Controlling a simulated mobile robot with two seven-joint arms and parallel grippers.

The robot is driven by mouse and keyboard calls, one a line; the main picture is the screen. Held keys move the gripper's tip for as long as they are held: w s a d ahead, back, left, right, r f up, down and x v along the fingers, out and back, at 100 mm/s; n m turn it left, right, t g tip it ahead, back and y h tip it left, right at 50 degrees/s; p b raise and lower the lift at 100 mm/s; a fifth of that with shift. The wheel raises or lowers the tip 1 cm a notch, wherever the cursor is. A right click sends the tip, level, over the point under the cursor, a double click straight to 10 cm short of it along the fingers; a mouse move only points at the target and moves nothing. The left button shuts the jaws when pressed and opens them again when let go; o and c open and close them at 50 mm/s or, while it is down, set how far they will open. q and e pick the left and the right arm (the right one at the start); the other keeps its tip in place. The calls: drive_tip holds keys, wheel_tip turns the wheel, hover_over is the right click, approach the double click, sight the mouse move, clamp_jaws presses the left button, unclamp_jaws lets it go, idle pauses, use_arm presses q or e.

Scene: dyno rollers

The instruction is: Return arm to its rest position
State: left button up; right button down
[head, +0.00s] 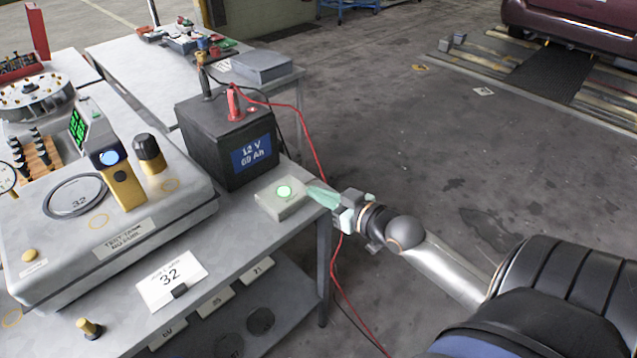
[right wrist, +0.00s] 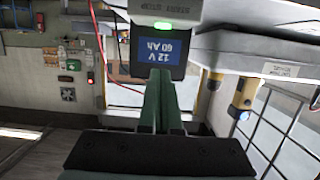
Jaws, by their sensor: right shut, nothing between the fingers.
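My right arm comes in from the right in the head view. Its gripper (head: 322,194) is shut and empty, with its green fingertips beside a small pale box with a lit green button (head: 284,191) at the table's right edge. I cannot tell whether the tips touch the box. In the right wrist view the closed green fingers (right wrist: 158,98) point toward the black 12 V battery (right wrist: 155,55), with the pale box above them. My left gripper is not in view.
The black battery (head: 228,140) with red and black cables stands behind the box. A red cable (head: 318,150) hangs off the table's edge close to my right gripper. The test rig (head: 115,225) fills the table's left. Open floor (head: 420,130) lies to the right.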

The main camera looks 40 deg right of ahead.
drive_tip(key=shift+f, duration=0.1)
drive_tip(key=s+a+f+g, duration=0.3)
drive_tip(key=s+a+f, duration=0.5)
drive_tip(key=f, duration=0.3)
drive_tip(key=s+a+f+n+g+y, duration=0.1)
drive_tip(key=s+a+f+g, duration=0.2)
drive_tip(key=s+a+f, duration=0.5)
wheel_tip(320, 180, down, 3)
drive_tip(key=shift+s+a+f, duration=0.15)
drive_tip(key=shift+s+a, duration=0.25)
drive_tip(key=shift+a, duration=0.8)
drive_tip(key=shift+w+a, duration=0.1)
